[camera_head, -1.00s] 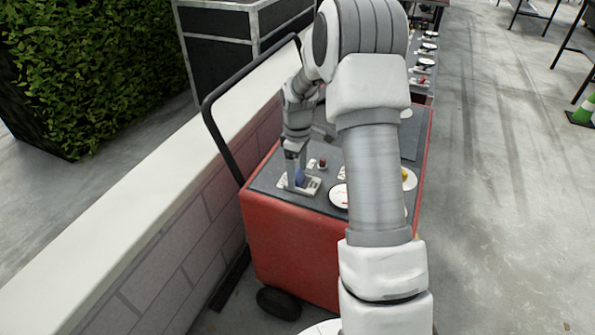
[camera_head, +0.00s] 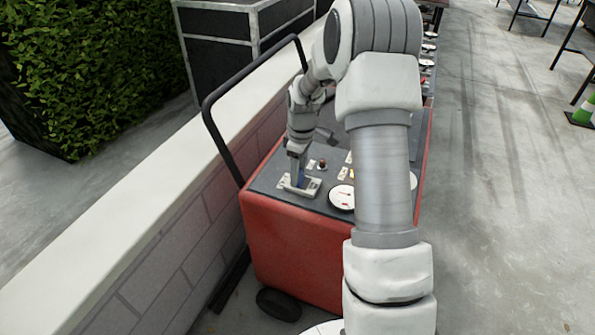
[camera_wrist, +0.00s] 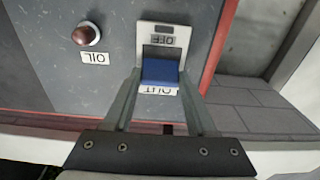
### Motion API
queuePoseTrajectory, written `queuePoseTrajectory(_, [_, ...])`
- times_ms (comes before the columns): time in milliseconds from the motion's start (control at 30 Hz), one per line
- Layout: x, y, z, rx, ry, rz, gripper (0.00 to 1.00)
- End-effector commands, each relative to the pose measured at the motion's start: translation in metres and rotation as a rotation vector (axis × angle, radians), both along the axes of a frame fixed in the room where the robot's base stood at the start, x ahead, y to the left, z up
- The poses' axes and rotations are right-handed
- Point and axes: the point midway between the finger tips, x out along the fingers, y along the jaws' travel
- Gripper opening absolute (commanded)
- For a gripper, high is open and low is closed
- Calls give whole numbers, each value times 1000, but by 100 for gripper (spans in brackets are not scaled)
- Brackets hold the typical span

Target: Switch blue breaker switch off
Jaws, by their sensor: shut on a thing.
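The blue breaker switch (camera_wrist: 160,73) sits in a light grey housing (camera_wrist: 165,32) on the dark top of a red cart. In the wrist view, the "OFF" marking shows upside down above the switch, and an "OUT" label (camera_wrist: 158,91) lies just below it. My gripper (camera_head: 298,182) is at this breaker near the cart's front left corner. Its two fingers flank the blue switch in the wrist view and are shut on it. In the head view the fingers mostly hide the switch.
A red round button (camera_wrist: 86,35) with an "OIL" label (camera_wrist: 95,58) is beside the breaker. A white dial (camera_head: 341,197) lies to its right on the red cart (camera_head: 290,240). A black handle rail (camera_head: 222,140) and a low wall (camera_head: 130,220) stand on the left.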

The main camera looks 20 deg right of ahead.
Motion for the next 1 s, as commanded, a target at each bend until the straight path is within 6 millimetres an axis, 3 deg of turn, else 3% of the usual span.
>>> queuePoseTrajectory(1000, [-21,-23,-5,432,-437,-8,2])
